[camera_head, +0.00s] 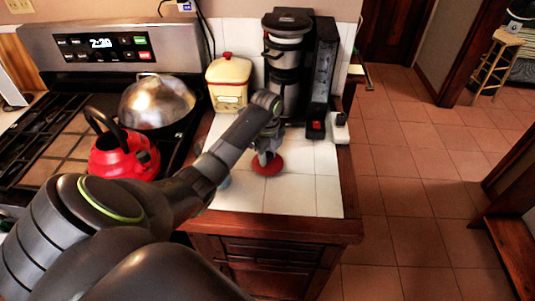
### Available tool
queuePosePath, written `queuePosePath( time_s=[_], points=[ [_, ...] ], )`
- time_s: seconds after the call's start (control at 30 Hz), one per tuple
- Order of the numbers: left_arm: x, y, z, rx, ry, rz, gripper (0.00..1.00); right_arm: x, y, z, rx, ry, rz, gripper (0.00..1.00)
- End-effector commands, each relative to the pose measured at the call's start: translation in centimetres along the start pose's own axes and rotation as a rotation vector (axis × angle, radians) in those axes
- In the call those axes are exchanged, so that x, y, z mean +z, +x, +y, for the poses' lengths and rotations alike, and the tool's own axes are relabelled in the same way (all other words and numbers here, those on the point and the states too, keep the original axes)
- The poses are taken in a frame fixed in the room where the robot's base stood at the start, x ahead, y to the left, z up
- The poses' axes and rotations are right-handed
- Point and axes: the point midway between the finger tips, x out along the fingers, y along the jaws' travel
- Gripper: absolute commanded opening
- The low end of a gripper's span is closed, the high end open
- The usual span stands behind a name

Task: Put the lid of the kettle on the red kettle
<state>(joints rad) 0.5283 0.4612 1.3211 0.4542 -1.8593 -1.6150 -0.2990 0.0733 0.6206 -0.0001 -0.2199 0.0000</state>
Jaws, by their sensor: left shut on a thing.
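The red kettle (122,163) with a black handle stands on the stove at the left; its top opening cannot be made out clearly. The red lid (267,167) is a round disc at the white tiled counter, right of the kettle. My left gripper (265,153) points down over the lid and is shut on it. The gripper covers the middle of the lid, and I cannot tell whether the lid touches the tiles. My right gripper is not in view.
A silver domed pan (157,101) stands on the stove behind the kettle. A cream canister (228,84) with a red lid and a coffee maker (287,60) stand at the back of the counter (305,190). The counter's front right is clear.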

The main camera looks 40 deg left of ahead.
Motion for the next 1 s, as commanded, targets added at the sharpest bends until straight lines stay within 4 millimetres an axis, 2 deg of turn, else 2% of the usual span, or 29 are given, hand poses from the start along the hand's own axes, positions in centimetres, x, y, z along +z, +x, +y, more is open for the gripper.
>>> queuePosePath(
  time_s=[0.07,0.1,0.23,0.5,0.63,0.77,0.87,0.9,1.0],
  points=[
    [0.0,0.2,0.0,0.000,0.000,0.000,0.05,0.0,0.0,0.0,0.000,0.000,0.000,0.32],
    [0.0,0.2,0.0,0.000,0.000,0.000,0.36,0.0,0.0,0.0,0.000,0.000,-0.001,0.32],
    [0.0,0.2,0.0,0.000,0.000,0.000,0.53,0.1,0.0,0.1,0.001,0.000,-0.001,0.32],
    [0.0,0.2,0.0,0.000,0.000,0.000,0.54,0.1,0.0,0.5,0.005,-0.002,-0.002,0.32],
    [0.0,-0.5,-0.1,-0.003,0.000,-0.001,0.54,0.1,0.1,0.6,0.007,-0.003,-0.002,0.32],
    [0.1,-2.5,-0.1,-0.005,0.000,-0.003,0.54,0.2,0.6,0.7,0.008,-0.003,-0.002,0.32],
    [0.1,-4.8,-0.2,-0.007,0.001,-0.004,0.54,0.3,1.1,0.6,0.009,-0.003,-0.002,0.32],
    [0.1,-6.0,-0.1,-0.003,0.000,-0.001,0.54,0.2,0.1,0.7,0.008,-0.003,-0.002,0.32],
    [0.0,-7.7,0.0,0.000,-0.001,0.000,0.54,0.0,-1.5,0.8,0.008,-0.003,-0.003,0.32]
  ],
)
